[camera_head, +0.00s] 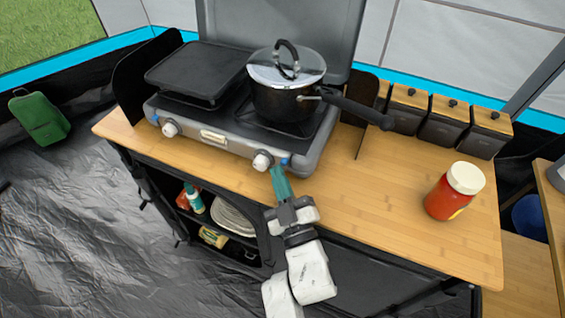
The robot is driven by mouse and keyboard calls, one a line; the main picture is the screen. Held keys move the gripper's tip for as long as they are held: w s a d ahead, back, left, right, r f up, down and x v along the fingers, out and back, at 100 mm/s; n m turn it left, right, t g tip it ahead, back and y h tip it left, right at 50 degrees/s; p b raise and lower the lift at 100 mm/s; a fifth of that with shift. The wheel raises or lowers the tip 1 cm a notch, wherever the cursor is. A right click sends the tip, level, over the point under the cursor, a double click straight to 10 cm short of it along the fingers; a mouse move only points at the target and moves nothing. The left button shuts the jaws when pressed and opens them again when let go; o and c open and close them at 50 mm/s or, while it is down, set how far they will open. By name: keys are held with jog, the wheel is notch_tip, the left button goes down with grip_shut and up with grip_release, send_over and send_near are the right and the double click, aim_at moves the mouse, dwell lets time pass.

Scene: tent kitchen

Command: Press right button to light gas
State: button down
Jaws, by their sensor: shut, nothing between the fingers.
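A grey two-burner gas stove (225,140) stands on the wooden counter. Its front has a left knob with a small blue button (155,120) and a right knob (263,160) with the right blue button (285,162) just to its right. My gripper (278,174) is shut and empty, its teal fingers pointing at the stove front right below the right button. The fingertips look very close to the button; I cannot tell whether they touch or press it. No flame shows; the right burner is mostly hidden under the pot.
A black pot (285,100) with a glass lid sits on the right burner, its handle reaching right. A griddle plate (197,70) covers the left burner. A red jar (447,197) and several canisters (440,120) stand at the right. The counter front is clear.

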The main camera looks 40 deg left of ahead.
jog(key=shift+w+a, duration=0.1)
jog(key=shift+w, duration=0.3)
dwell(0.3)
jog(key=shift+s, duration=0.15)
jog(key=shift+s+d+b, duration=0.2)
jog(key=shift+s+b, duration=0.1)
jog(key=shift+s, duration=0.4)
jog(key=shift+s+f, duration=0.1)
jog(key=shift+s+d+f+b, duration=0.1)
jog(key=shift+s+d+b, duration=0.05)
jog(key=shift+s+b, duration=0.4)
jog(key=shift+s+d+b, duration=0.15)
jog(key=shift+s+b, duration=0.3)
jog(key=shift+s, duration=0.05)
jog(key=s+b, duration=0.1)
jog(key=b, duration=0.2)
jog(key=shift+s+d, duration=0.25)
jog(key=shift+s, duration=0.1)
jog(key=shift+s+b, duration=0.45)
jog(key=shift+b, duration=0.05)
jog(key=shift+d, duration=0.1)
